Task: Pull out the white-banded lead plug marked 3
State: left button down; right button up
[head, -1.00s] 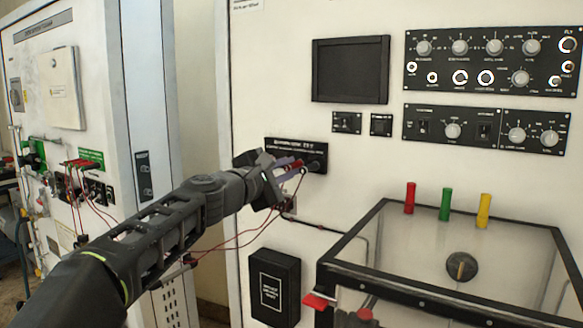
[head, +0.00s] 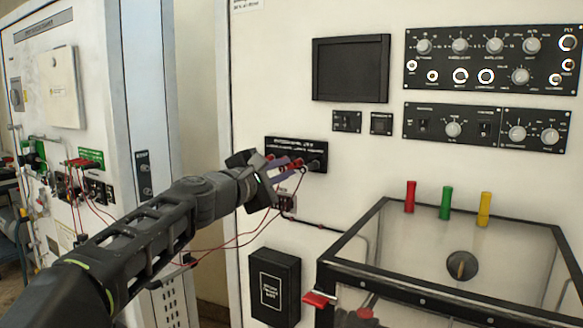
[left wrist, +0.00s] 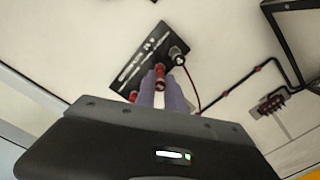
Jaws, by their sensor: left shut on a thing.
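A small black socket panel (head: 287,147) is on the white cabinet wall. It holds red lead plugs and a dark plug (head: 316,164) at its right end, with a red wire. My left gripper (head: 282,166) is in front of the panel, its purple fingers closed on a red plug (left wrist: 161,76). The plug's far end is at the panel; I cannot tell whether it is seated. Another red plug (left wrist: 133,96) shows left of the fingers in the left wrist view. The marking 3 and white band cannot be read. My right gripper is not in view.
Thin red leads hang below the arm. A clear-topped box with a black frame (head: 450,292) stands at lower right, with red, green and yellow posts behind it. A black box (head: 274,287) is on the wall below the panel.

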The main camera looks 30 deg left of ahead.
aim_at(282, 169)
pick_arm(q)
jog(key=shift+s, duration=1.6)
